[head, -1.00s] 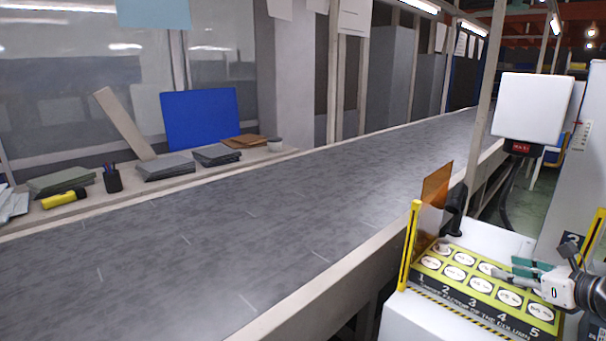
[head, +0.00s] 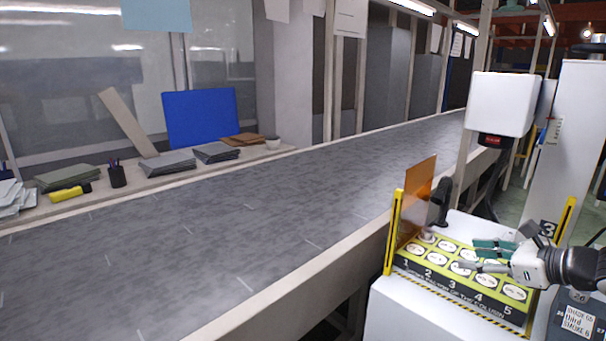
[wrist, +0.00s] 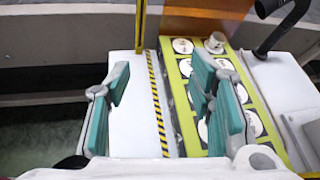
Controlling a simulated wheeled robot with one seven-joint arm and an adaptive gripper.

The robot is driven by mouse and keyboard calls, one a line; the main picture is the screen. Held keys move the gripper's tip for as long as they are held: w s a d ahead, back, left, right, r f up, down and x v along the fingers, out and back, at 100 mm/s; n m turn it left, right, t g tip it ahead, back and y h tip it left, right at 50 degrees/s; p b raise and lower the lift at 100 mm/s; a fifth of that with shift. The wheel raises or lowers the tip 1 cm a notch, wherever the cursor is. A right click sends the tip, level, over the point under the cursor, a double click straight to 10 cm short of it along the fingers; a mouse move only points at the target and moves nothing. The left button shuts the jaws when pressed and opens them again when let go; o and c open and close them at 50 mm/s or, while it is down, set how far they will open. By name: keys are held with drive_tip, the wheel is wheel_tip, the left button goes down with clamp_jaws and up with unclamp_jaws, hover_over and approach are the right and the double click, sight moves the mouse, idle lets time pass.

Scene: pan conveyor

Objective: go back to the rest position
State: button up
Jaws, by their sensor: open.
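My gripper (head: 484,256) is open and empty, with green pads on its two fingers. In the head view it hangs over the right part of the yellow-green numbered panel (head: 515,318), which carries two rows of white round spots. In the wrist view the open fingers (wrist: 160,88) point toward the panel and its striped left edge, with nothing between them. A small pale cup-like piece (wrist: 215,42) stands on a spot at the panel's far end, beyond the fingers. It also shows, small, in the head view (head: 427,237).
An upright orange sheet (head: 418,195), a yellow post (head: 392,232) and a black curved part (head: 440,200) stand at the panel's far end. A white box (head: 500,102) is behind. The grey conveyor (head: 190,265) runs along the left, with no pans visible on it.

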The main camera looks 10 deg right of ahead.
drive_tip(key=a+r+n+g+y, duration=0.2)
drive_tip(key=a+r+n, duration=0.15)
drive_tip(key=a, duration=0.45)
drive_tip(key=a+r+n+g+y, duration=0.2)
drive_tip(key=a+n, duration=0.3)
drive_tip(key=a, duration=0.3)
drive_tip(key=s+a+r+n+g, duration=0.1)
drive_tip(key=s+a+n+g, duration=0.2)
drive_tip(key=s+a+n, duration=0.3)
drive_tip(key=s+a+r+n+g, duration=0.15)
drive_tip(key=s+a+n, duration=0.25)
drive_tip(key=a, duration=0.5)
drive_tip(key=s+n+g+h, duration=0.2)
drive_tip(key=s+n+h, duration=0.5)
drive_tip(key=s+n, duration=0.65)
wheel_tip(320, 180, up, 13)
drive_tip(key=s+m+t+p, duration=0.1)
drive_tip(key=t+p, duration=0.1)
drive_tip(key=p, duration=1)
drive_tip(key=shift+s+d+h, duration=0.15)
drive_tip(key=shift+d+h, duration=0.1)
drive_tip(key=shift+h, duration=0.05)
drive_tip(key=shift+c, duration=0.6)
